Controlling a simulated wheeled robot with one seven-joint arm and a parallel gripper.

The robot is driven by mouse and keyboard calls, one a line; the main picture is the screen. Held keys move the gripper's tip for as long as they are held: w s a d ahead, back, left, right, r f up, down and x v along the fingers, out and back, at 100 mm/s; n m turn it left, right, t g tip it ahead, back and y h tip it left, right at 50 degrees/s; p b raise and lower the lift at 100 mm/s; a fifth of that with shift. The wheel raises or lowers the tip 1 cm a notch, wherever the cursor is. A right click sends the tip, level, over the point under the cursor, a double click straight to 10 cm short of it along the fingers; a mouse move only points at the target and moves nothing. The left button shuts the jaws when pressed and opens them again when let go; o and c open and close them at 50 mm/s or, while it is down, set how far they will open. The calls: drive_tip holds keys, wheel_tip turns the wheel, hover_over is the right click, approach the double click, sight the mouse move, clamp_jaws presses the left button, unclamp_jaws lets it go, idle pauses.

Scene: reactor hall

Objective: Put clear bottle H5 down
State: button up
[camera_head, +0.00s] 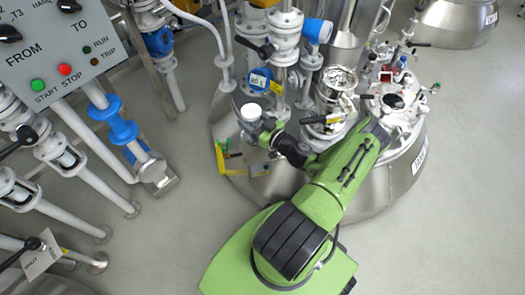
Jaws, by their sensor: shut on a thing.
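My gripper (258,124) is at the end of my green arm, at the left side of a steel vessel. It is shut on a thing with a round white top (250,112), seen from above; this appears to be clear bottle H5. The body of the bottle is mostly hidden below its top and by the gripper, and no label can be read on it. I cannot tell whether its base touches anything.
The steel vessel (404,172) has valves, pipes and fittings crowding its top. A yellow-green bracket (220,158) is at its left side. A grey control panel (52,48) and white pipes with valves stand at left. The floor (165,240) between is clear.

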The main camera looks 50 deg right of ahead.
wheel_tip(320, 180, down, 10)
drive_tip(key=b, duration=0.4)
drive_tip(key=shift+s+d+f, duration=0.1)
drive_tip(key=shift+f, duration=0.05)
drive_tip(key=o, duration=1.6)
drive_tip(key=shift+c, duration=0.2)
drive_tip(key=s+p, duration=0.2)
drive_tip(key=s, duration=1)
